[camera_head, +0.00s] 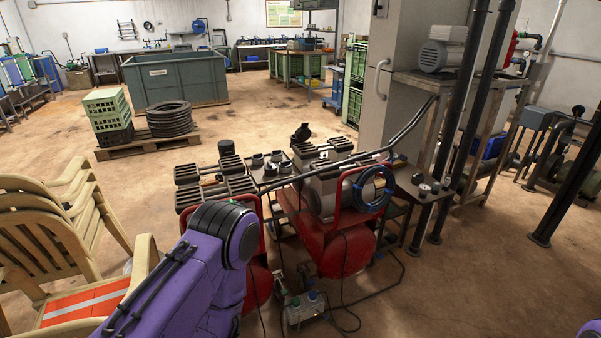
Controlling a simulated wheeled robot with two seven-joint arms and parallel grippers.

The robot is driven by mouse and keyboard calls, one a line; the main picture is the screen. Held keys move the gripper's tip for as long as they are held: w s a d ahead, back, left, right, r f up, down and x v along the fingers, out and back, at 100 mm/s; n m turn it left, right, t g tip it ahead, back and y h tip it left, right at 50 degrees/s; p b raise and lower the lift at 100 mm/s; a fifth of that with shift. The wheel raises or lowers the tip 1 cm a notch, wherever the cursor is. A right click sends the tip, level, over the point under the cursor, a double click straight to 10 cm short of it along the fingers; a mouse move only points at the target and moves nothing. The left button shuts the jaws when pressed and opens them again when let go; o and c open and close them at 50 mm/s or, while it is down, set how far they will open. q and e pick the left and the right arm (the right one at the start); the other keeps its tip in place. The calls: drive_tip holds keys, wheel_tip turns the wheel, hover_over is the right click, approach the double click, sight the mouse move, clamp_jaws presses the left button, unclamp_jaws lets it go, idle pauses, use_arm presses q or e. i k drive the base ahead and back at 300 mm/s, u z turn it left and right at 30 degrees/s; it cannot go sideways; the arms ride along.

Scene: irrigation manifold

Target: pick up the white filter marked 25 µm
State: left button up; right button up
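I cannot make out a white filter marked 25 µm anywhere in the head view. A purple arm link of mine fills the lower left-centre and hides part of the floor and of the machine behind it. A small purple part of mine shows at the lower right edge. Neither of my grippers is in view.
Red compressors (345,255) stand close in front, with a blue hose coil (373,189) and cables on the floor. Beige chairs (45,235) block the left. Farther back are green crates (104,104), tyres (172,120) and a large tub (180,84). Open floor lies mid-left.

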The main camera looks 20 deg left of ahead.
sight(284, 167)
drive_tip(key=z, duration=0.75)
drive_tip(key=i, duration=1.75)
drive_tip(key=u, duration=0.85)
drive_tip(key=i, duration=0.65)
drive_tip(key=u, duration=0.75)
